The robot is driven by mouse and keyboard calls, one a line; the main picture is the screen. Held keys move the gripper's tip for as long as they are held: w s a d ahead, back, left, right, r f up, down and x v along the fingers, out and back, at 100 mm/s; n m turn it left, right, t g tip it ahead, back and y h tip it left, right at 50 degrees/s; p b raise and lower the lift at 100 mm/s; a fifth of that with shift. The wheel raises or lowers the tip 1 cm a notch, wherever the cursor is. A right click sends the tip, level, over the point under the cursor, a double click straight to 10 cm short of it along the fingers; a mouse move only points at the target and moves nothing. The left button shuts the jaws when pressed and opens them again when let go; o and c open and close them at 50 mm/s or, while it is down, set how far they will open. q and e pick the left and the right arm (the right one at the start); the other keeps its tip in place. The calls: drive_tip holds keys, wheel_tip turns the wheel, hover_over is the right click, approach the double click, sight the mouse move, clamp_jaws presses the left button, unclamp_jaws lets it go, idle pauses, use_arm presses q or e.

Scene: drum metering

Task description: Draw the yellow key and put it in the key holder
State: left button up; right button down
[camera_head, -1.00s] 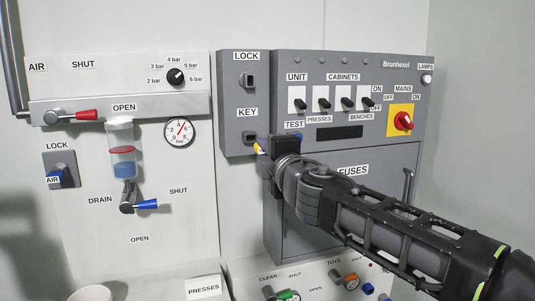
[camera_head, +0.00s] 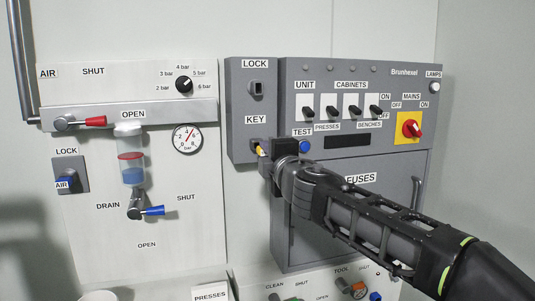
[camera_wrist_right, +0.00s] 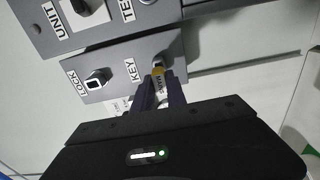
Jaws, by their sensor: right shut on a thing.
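The yellow key (camera_head: 260,151) is at the opening of the key holder (camera_head: 255,143), the dark socket under the KEY label. My right gripper (camera_head: 264,158) is shut on the key. In the right wrist view, the yellow key (camera_wrist_right: 158,72) shows between the fingertips of my right gripper (camera_wrist_right: 160,83), against the KEY socket (camera_wrist_right: 157,60). How deep the key sits in the socket cannot be told. The LOCK socket (camera_head: 257,88) above is empty of any key. My left gripper is not in view.
The grey switch panel (camera_head: 360,75) with toggle switches (camera_head: 332,112) and a red mains knob (camera_head: 410,128) is close on the right. A blue button (camera_head: 305,146) is beside my wrist. The air panel (camera_head: 100,215) with its levers is on the left.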

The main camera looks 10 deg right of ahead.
drive_tip(key=shift+b, duration=0.4)
idle(1.3)
drive_tip(key=shift+w+a, duration=0.1)
drive_tip(key=shift+w, duration=1.5)
drive_tip(key=c, duration=1.3)
unclamp_jaws()
drive_tip(key=shift+o, duration=0.2)
drive_tip(key=s+b, duration=0.1)
drive_tip(key=s, duration=0.6)
drive_tip(key=shift+s+d+b, duration=0.2)
drive_tip(key=shift+s+b, duration=0.1)
drive_tip(key=shift+s, duration=0.05)
